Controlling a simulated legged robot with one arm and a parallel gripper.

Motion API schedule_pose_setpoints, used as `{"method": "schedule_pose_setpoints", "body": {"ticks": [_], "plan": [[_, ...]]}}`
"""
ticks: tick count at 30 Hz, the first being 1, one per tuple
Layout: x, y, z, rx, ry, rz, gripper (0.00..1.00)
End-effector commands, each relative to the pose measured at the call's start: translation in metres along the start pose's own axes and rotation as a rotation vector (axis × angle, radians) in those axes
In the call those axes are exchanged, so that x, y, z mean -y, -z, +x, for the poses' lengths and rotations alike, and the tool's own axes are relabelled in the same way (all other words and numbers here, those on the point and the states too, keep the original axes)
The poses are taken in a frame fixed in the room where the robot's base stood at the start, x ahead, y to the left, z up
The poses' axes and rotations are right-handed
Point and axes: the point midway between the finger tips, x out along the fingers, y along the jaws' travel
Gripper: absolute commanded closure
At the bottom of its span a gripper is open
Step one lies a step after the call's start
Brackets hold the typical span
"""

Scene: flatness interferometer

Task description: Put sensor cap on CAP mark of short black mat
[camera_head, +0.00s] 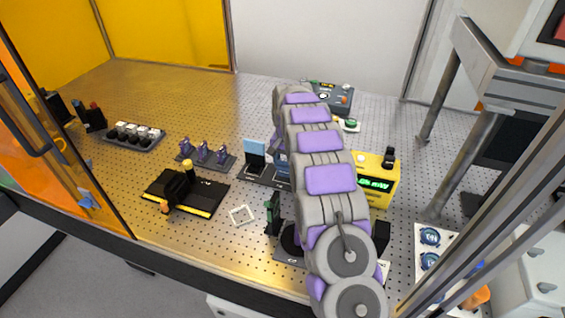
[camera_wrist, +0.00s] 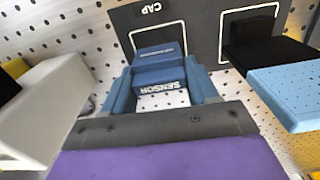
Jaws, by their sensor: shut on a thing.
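The short black mat (camera_wrist: 201,42) lies beyond the cap. Its CAP mark (camera_wrist: 152,8) is white lettering beside a white outline, and the cap hides part of that outline's near side. Whether the cap touches the mat cannot be told. In the head view the mat (camera_head: 262,181) shows left of my arm, which hides most of the gripper.
A black holder with a light blue panel (camera_wrist: 290,92) stands close right of my gripper, on the mat's other outline. A pale block (camera_wrist: 45,105) is at left. A yellow display box (camera_head: 377,180) stands right of my arm.

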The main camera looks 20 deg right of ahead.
Motion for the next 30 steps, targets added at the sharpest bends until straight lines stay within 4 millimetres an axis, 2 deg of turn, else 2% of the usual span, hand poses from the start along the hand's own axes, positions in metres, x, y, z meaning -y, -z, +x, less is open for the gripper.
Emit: {"method": "schedule_pose_setpoints", "body": {"ticks": [11, 25, 26, 30], "plan": [[0.0072, -0.0048, 0.0007, -0.005, -0.006, -0.003, 0.61], [0.0022, -0.0012, 0.0062, -0.002, -0.002, 0.0, 0.61], [0.0027, -0.0015, 0.0061, -0.002, -0.002, -0.001, 0.39], [0.0044, -0.0027, 0.0059, -0.003, -0.004, -0.002, 0.25]]}}
